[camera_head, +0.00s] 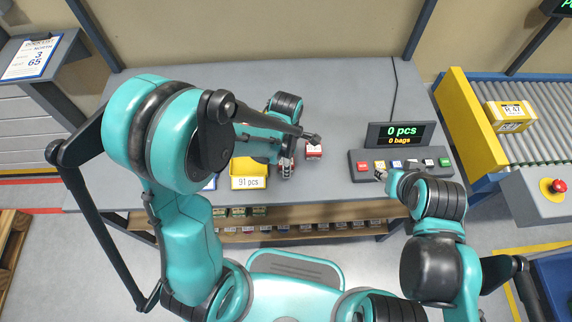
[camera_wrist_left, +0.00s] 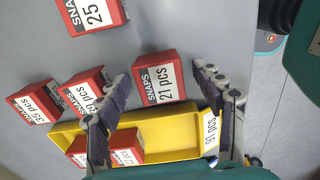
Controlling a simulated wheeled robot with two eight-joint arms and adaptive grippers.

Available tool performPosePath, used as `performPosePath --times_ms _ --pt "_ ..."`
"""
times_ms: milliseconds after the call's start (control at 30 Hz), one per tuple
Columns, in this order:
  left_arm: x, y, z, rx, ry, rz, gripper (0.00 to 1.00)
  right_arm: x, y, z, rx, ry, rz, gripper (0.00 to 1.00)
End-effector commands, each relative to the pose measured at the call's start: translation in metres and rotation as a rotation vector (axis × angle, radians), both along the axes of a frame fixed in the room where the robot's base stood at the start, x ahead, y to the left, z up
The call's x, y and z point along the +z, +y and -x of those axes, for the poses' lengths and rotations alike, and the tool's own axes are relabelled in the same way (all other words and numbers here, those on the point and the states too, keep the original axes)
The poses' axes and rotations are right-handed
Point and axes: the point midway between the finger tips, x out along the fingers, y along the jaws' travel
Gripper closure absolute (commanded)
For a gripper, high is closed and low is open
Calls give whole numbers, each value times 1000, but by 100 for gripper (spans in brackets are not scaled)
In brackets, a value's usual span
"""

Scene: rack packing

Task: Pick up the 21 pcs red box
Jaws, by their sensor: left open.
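The 21 pcs red box (camera_wrist_left: 152,86), with a white label reading SNAPS 21 pcs, lies on the grey table in the left wrist view. My left gripper (camera_wrist_left: 162,80) is open, its two fingers on either side of this box in the picture; I cannot tell whether they touch it. In the head view the left gripper (camera_head: 287,165) is over the table just right of the yellow tray (camera_head: 236,168), and my arm hides much there. My right gripper (camera_head: 380,175) is at the button console; its jaws are too small to judge.
Other red boxes marked 25 (camera_wrist_left: 88,14), apparently 29 (camera_wrist_left: 90,84) and 35 (camera_wrist_left: 42,104) lie nearby. A display (camera_head: 400,135) reads 0 pcs.

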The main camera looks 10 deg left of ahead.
Motion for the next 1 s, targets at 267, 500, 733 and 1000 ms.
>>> performPosePath --times_ms 267,500,733,1000 --pt "-1 0 0 0 0 0 49 0 0 0 0 0 0 60" --pt "-1 0 0 0 0 0 89 0 0 0 0 0 0 60" --pt "0 0 0 0 0 0 89 1 0 0 0 0 0 60" --pt "27 0 0 0 0 0 89 15 0 0 0 0 0 60"
